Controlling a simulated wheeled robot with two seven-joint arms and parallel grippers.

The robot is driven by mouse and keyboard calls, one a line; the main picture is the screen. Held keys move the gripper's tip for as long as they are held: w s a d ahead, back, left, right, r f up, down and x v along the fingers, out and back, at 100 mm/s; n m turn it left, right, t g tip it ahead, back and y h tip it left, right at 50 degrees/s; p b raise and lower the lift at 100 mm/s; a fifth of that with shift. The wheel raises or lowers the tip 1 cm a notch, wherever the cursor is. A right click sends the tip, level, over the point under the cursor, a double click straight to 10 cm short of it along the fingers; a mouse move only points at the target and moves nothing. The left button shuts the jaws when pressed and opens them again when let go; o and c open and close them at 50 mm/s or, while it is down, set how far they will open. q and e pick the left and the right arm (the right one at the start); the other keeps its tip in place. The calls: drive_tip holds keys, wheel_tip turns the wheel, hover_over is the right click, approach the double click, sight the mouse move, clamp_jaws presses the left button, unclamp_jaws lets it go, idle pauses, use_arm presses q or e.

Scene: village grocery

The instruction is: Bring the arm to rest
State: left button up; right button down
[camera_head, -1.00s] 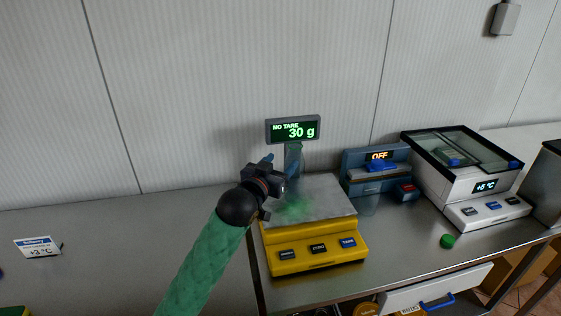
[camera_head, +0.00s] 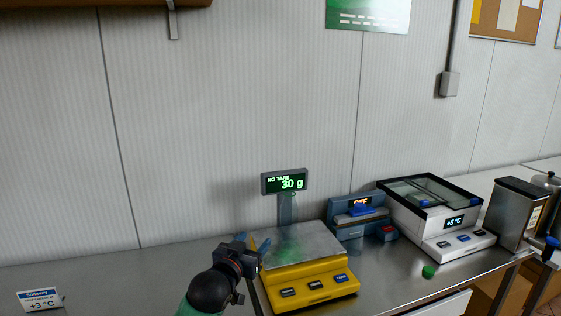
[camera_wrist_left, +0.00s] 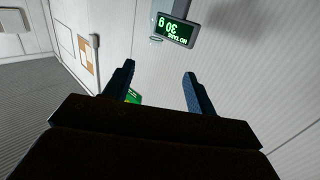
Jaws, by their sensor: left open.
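My left gripper (camera_head: 254,246) is in the head view at the left edge of the yellow scale (camera_head: 312,284). Its dark wrist and a bit of green sleeve come in from below. In the left wrist view its two blue fingers (camera_wrist_left: 159,88) stand apart with nothing between them. The scale has a grey metal plate with a faint green blur over it. Its display (camera_head: 285,182) reads "NO TARE 30 g"; it also shows upside down in the left wrist view (camera_wrist_left: 175,30). My right gripper is in neither view.
Right of the scale stand a blue-grey device (camera_head: 357,215) reading "OFF", a white cooler box (camera_head: 429,214) reading "+5 °C" and a metal container (camera_head: 514,213). A small green round thing (camera_head: 428,271) lies on the counter. A price card (camera_head: 41,300) stands at left. The left counter is otherwise clear.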

use_arm(q)
drive_tip(key=s+a+f+n+g+y, duration=0.1)
drive_tip(key=s+a+f+g+y, duration=0.15)
drive_tip(key=s+f, duration=0.6)
drive_tip(key=s+a+f+n+g+y, duration=0.1)
drive_tip(key=s+a+f+g, duration=0.3)
drive_tip(key=f, duration=0.8)
drive_tip(key=s+a+f+g+y, duration=0.15)
drive_tip(key=s+f, duration=0.25)
drive_tip(key=s, duration=0.5)
drive_tip(key=s+a+f+g, duration=0.3)
drive_tip(key=s+f, duration=0.2)
drive_tip(key=s, duration=0.4)
drive_tip(key=s+a+f+g+y, duration=0.1)
drive_tip(key=s+a+f+g, duration=0.2)
drive_tip(key=s, duration=0.5)
drive_tip(key=s+d+f+x, duration=0.1)
drive_tip(key=s+x, duration=0.2)
drive_tip(key=x, duration=2.2)
drive_tip(key=s+f, duration=0.4)
drive_tip(key=f, duration=0.6)
drive_tip(key=s+f, duration=0.3)
drive_tip(key=f, duration=0.8)
drive_tip(key=shift+s+d+g, duration=0.25)
drive_tip(key=shift+s+g, duration=0.05)
drive_tip(key=shift+s, duration=0.1)
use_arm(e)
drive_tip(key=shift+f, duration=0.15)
